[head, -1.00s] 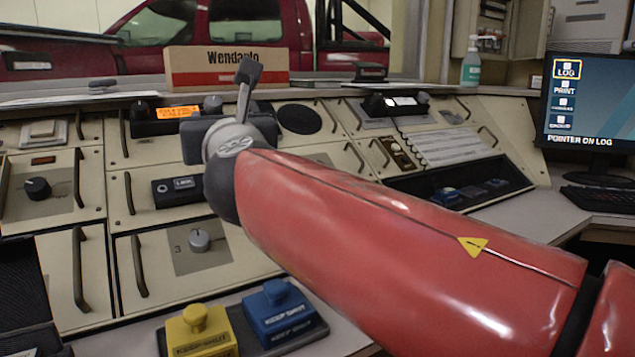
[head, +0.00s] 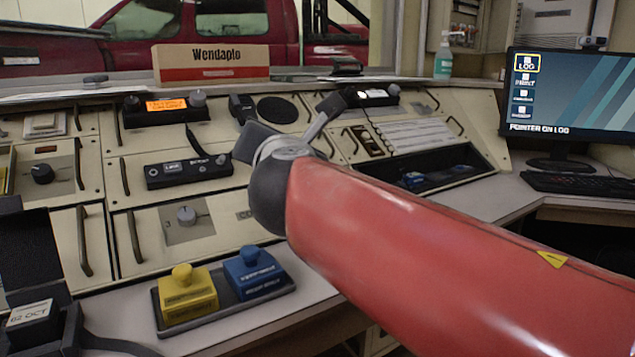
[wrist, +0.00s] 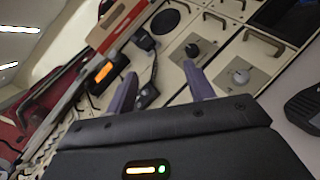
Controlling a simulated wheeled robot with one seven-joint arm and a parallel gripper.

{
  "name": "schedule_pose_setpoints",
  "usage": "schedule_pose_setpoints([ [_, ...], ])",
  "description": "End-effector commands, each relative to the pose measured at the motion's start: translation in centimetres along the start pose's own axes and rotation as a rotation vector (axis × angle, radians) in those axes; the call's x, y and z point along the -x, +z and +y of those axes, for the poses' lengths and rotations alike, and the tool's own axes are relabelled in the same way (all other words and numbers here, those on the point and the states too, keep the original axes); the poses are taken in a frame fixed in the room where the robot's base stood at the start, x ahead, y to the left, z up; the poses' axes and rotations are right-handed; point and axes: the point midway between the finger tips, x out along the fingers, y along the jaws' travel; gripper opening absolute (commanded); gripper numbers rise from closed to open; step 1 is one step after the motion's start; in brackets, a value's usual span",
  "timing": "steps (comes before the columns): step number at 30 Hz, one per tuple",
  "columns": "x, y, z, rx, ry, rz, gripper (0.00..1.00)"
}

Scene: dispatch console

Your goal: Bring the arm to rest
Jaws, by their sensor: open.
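My gripper (wrist: 160,88) shows in the wrist view with its two purple-grey fingers spread wide. Nothing is between them; they point at the console panels, and I see no contact. In the head view my red arm reaches from the lower right to the middle, over the console (head: 350,190). Its dark joint and grey end parts are near the centre. The fingers cannot be made out clearly there.
A yellow button block (head: 188,295) and a blue one (head: 258,275) stand on a tray at the front. A monitor (head: 575,100) reading "POINTER ON LOG" stands right. A corded handset (wrist: 143,40) and knobs (wrist: 192,50) show in the wrist view. A box (head: 210,62) stands behind.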

Motion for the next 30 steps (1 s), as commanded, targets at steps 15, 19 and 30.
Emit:
schedule_pose_setpoints([
  [15, 13.7, -5.2, -24.6, -1.461, -0.845, -0.202, 0.53],
  [19, 19.3, -9.6, -27.5, -1.904, -1.089, -0.362, 0.53],
  [30, 24.7, -15.2, -27.8, -2.397, -1.359, -0.581, 0.53],
])
